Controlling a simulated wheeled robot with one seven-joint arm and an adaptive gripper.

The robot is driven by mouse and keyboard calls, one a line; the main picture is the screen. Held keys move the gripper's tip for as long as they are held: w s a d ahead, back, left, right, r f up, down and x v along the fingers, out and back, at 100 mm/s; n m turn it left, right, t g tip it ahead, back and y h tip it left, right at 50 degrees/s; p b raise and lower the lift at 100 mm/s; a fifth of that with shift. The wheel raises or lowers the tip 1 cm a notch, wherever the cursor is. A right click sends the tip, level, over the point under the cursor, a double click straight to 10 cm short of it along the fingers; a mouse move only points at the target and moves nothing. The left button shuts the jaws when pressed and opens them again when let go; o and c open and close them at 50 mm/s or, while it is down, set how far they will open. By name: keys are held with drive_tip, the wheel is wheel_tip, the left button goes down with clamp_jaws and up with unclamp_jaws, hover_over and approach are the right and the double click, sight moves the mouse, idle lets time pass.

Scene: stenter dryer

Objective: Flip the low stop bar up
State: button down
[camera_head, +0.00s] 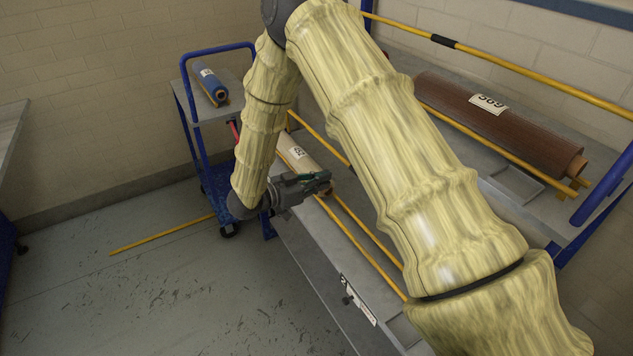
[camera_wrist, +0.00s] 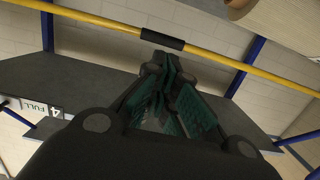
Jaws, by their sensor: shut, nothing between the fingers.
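Yellow bars (camera_head: 357,242) run along the lower shelf of the rack; my arm hides parts of them. In the wrist view a yellow bar (camera_wrist: 235,65) with a black sleeve (camera_wrist: 162,38) crosses just beyond my fingertips; I cannot tell if they touch it. My gripper (camera_head: 327,182) is shut and empty, beside a pale roll (camera_head: 297,150) on the lower level. It also shows in the wrist view (camera_wrist: 165,75), its dark green fingers together. A higher yellow bar (camera_head: 540,79) with a black sleeve (camera_head: 443,41) runs along the wall.
A brown roll (camera_head: 500,122) lies on the upper shelf. A blue cart (camera_head: 200,125) with a blue roll (camera_head: 210,85) stands at the back left. A yellow rod (camera_head: 160,235) shows low at the left. A white label plate (camera_head: 358,300) is on the shelf front. The left floor is mostly clear.

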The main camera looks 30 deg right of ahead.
drive_tip(key=d+f, duration=0.1)
drive_tip(key=d, duration=0.8)
drive_tip(key=shift+w+d+f, duration=0.15)
drive_tip(key=shift+w+d, duration=0.25)
drive_tip(key=shift+p, duration=0.35)
